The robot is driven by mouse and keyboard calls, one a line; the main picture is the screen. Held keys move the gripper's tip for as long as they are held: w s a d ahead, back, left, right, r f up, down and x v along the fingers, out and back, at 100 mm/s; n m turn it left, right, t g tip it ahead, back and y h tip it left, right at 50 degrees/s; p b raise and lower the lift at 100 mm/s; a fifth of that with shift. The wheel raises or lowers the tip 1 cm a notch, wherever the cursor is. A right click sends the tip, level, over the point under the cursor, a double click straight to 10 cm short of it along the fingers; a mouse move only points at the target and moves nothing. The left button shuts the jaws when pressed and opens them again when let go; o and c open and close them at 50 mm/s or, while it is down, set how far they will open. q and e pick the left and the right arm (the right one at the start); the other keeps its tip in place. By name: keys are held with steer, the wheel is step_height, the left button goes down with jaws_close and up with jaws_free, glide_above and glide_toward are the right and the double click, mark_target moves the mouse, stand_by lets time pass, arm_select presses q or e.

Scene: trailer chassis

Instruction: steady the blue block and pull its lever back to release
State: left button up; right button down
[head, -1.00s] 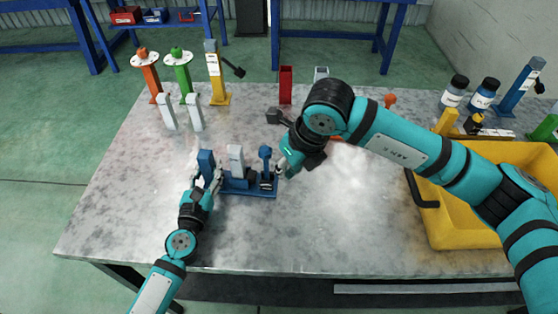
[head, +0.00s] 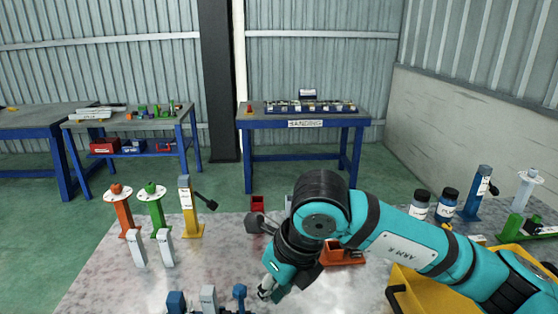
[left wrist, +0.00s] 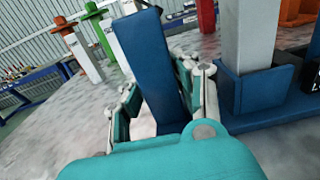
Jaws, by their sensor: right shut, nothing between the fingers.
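The blue block shows only at the bottom edge in the head view: a blue upright post (head: 176,302), a grey post (head: 208,298) and a blue round-topped lever (head: 239,292). Its base is cut off there. In the left wrist view, my left gripper (left wrist: 158,90) has one finger on each side of the blue post (left wrist: 155,65), tips against it. The grey post (left wrist: 250,35) stands in a blue socket (left wrist: 260,92) to the right. My left gripper is out of the head view. My right gripper (head: 266,291) is shut and empty, just right of the lever and apart from it.
Orange (head: 121,213), green (head: 154,209) and yellow (head: 188,209) posts stand at the back left, with two white blocks in front. A yellow bin (head: 405,292) and two bottles are at the right.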

arm_select(q)
steer(key=o, duration=0.7)
steer(key=shift+s+f+b, duration=0.15)
steer(key=shift+s+b, duration=0.85)
steer(key=shift+s, duration=3.05)
steer(key=o, duration=0.6)
